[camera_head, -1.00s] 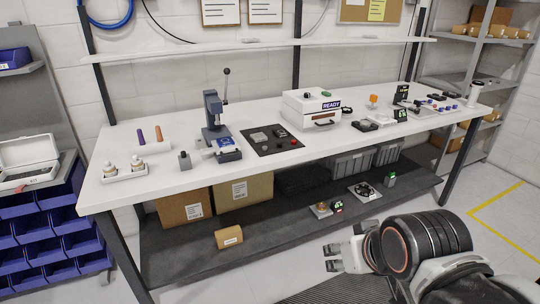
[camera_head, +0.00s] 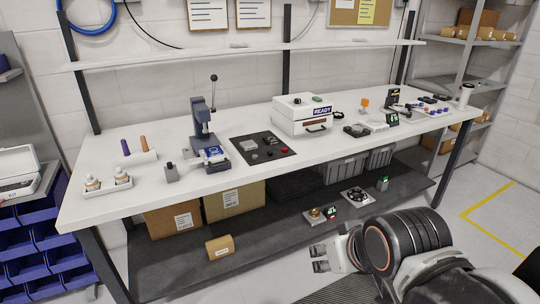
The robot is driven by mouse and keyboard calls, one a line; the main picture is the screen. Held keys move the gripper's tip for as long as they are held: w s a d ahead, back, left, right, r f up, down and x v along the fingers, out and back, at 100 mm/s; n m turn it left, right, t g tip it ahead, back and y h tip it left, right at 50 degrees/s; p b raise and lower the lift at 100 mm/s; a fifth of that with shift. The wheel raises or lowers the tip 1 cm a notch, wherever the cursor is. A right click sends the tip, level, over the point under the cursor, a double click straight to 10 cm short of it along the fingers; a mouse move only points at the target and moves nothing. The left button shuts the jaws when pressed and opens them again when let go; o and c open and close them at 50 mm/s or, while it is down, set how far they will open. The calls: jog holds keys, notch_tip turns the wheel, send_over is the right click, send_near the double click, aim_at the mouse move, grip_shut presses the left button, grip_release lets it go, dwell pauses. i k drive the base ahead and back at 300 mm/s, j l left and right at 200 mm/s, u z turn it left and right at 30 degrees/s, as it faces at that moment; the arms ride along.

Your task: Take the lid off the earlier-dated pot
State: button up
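Two small pots with whitish tops and brownish bodies stand in a white tray (camera_head: 107,190) at the left end of the white bench. One is the left pot (camera_head: 92,184), the other the right pot (camera_head: 121,177). Their dates are too small to read, and I cannot make out the lids clearly. My gripper (camera_head: 316,258) is at the lower middle of the view, in front of the bench and far to the right of the pots. Its two fingers are apart with nothing between them.
On the white bench (camera_head: 190,196), a grey block (camera_head: 171,172), a lever press (camera_head: 202,125) and a dark mat (camera_head: 262,158) stand right of the pots. A white machine (camera_head: 303,115) marked READY is further right. Boxes and other gear lie on the lower shelf.

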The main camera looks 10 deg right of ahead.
aim_at(119, 172)
jog(key=i+j+u, duration=0.65)
jog(key=i, duration=0.25)
jog(key=i+j+u, duration=0.35)
jog(key=i, duration=0.15)
